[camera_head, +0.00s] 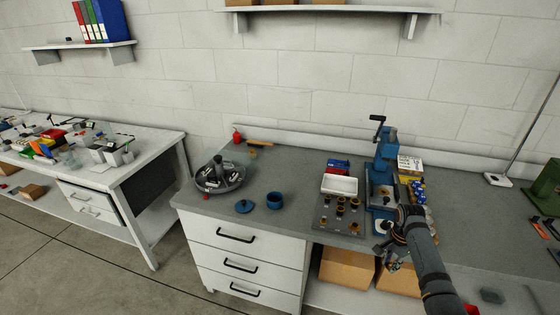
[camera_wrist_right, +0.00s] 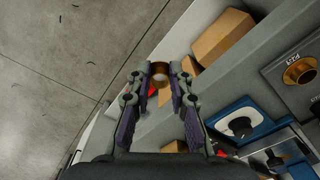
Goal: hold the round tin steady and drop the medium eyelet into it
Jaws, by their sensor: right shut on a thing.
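The round tin (camera_head: 275,201) is blue and stands open on the grey workbench, left of centre in the head view. A blue lid (camera_head: 244,206) lies to its left. My right gripper (camera_head: 391,258) is at the bench's front edge, well to the right of the tin. In the right wrist view, my right gripper (camera_wrist_right: 160,72) is shut on a copper-brown eyelet (camera_wrist_right: 160,68), held between the fingertips. I cannot tell its size for sure. Several more eyelets (camera_head: 340,210) stand on a dark plate (camera_head: 325,223). My left gripper is not in view.
A blue hand press (camera_head: 384,165) stands behind my right gripper. A white tray (camera_head: 340,184) sits behind the plate, and a grey round carousel (camera_head: 219,176) left of the tin. Cardboard boxes (camera_head: 346,266) lie under the bench. The bench between tin and plate is clear.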

